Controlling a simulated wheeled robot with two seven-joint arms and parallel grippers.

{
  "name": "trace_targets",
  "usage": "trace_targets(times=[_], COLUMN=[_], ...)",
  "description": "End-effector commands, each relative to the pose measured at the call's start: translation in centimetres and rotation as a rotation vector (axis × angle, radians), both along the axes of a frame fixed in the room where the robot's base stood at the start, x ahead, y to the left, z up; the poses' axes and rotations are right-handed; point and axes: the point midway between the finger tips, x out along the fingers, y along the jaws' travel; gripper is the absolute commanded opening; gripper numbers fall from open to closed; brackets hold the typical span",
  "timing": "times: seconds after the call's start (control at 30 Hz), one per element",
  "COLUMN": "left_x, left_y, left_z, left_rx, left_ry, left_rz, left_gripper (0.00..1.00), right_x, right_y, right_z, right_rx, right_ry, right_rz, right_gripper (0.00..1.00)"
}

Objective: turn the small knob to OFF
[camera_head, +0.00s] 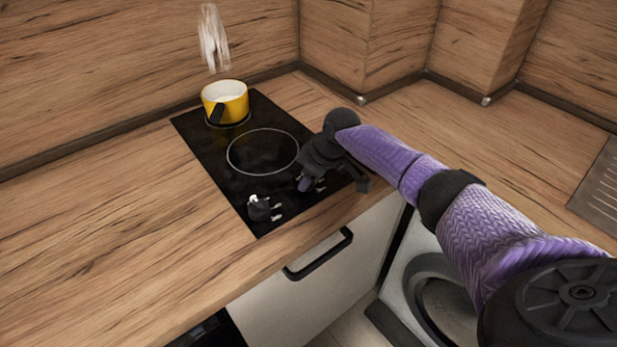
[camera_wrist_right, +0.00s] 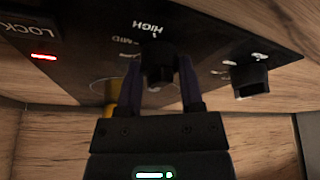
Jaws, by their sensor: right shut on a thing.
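The black cooktop (camera_head: 205,145) has two dark knobs near its front edge. My right gripper (camera_head: 308,183) is over the right-hand one, pointing down. In the right wrist view my right gripper (camera_wrist_right: 160,88) is shut on that black knob (camera_wrist_right: 158,68), one finger on each side. White HIGH and MID labels show next to it, HIGH lying right beyond the knob. The other knob (camera_head: 260,208) stands free to the left; it also shows in the wrist view (camera_wrist_right: 251,82). I cannot tell from the views which knob is smaller. My left gripper is not in view.
A yellow pot (camera_head: 231,108) stands on the rear burner, with white steam (camera_head: 213,40) above it. The front burner ring (camera_head: 262,151) is empty. A red light (camera_wrist_right: 43,57) glows beside a LOCK label. A drawer handle (camera_head: 318,254) is below the counter edge.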

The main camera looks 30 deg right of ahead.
Motion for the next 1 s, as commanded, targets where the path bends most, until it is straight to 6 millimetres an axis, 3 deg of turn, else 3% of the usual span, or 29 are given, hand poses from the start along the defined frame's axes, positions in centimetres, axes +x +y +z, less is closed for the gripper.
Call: trace_targets(times=[0.3, 0.8, 0.83, 1.0], left_x=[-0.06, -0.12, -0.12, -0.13], left_y=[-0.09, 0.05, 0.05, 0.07], left_z=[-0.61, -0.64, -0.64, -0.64], left_rx=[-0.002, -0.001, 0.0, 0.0], left_ry=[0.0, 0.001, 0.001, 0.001], left_rz=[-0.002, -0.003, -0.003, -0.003], left_gripper=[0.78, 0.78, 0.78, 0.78], right_x=[0.05, 0.04, 0.04, 0.03], right_y=[-0.02, -0.02, -0.02, -0.03], right_z=[-0.03, 0.03, 0.03, 0.03], right_rx=[0.0, -0.002, -0.002, -0.001], right_ry=[-0.002, -0.001, -0.001, -0.001], right_rz=[0.098, 0.115, 0.115, 0.114], right_gripper=[0.0, 0.0, 0.52, 0.83])
